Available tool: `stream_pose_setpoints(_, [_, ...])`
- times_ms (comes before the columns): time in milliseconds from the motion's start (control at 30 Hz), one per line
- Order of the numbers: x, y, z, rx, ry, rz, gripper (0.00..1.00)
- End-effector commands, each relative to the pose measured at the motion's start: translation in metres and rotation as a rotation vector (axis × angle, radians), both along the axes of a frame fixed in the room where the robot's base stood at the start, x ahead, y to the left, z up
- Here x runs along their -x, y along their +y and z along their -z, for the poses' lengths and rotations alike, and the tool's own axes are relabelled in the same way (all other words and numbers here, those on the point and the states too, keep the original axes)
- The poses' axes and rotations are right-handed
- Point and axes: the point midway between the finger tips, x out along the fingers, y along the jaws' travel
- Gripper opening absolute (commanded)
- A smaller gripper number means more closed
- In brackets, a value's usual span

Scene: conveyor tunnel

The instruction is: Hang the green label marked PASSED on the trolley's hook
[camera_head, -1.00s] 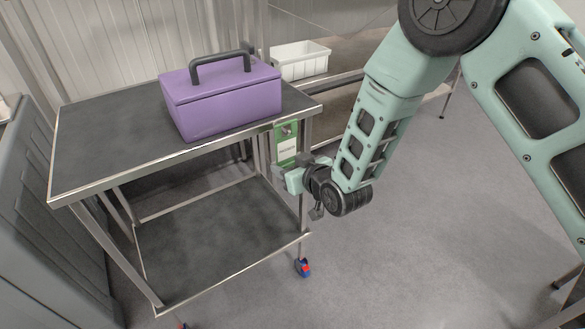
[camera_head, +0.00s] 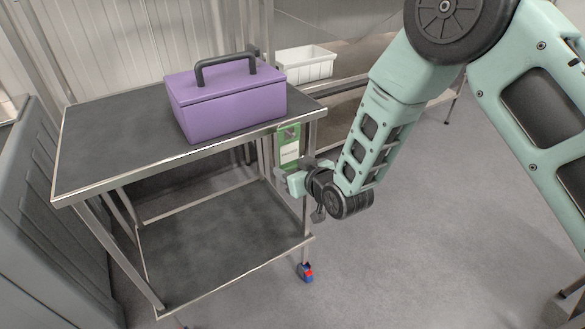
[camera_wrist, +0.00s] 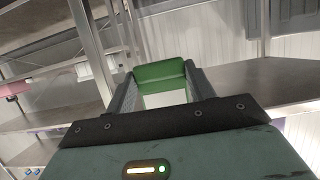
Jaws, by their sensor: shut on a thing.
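My gripper (camera_head: 290,178) is shut on the green label (camera_head: 289,147), which has a white panel with writing too small to read. The label stands upright above the jaws, near the right end of the trolley (camera_head: 100,152), just below its top's edge. A small dark spot shows near the label's top; I cannot tell whether it is a hole or the hook. In the wrist view the label (camera_wrist: 160,72) shows as a green band between the two fingers. I cannot tell whether the label touches the trolley.
A purple box (camera_head: 228,105) with a dark handle stands on the trolley's top. A white bin (camera_head: 305,64) is behind it. A grey ribbed unit (camera_head: 45,215) stands at the left. The floor right of the trolley is clear.

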Motion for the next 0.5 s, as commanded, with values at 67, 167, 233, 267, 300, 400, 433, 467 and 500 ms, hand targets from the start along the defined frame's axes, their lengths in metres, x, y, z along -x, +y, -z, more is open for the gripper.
stream_pose_setpoints(67, [-0.0001,0.0001,0.0024,0.0,0.0,0.0,0.13])
stream_pose_setpoints(167, [-0.0001,0.0,0.0043,0.0,0.0,0.0,0.13])
stream_pose_setpoints(233, [-0.0001,0.0001,0.0057,0.0,0.0,0.0,0.13])
stream_pose_setpoints(267, [-0.0001,0.0,0.0062,0.0,0.0,0.0,0.13])
stream_pose_setpoints(300, [-0.0001,0.0001,0.007,0.0,0.0,0.0,0.13])
stream_pose_setpoints(400, [0.0,0.0,0.0089,0.0,0.0,0.0,0.13])
stream_pose_setpoints(433, [-0.0001,0.0,0.0094,0.0,0.0,0.0,0.13])
stream_pose_setpoints(467, [-0.0002,0.0,0.01,0.0,0.0,0.0,0.13])
stream_pose_setpoints(500, [-0.0001,0.0001,0.0107,0.0,0.0,0.0,0.13])
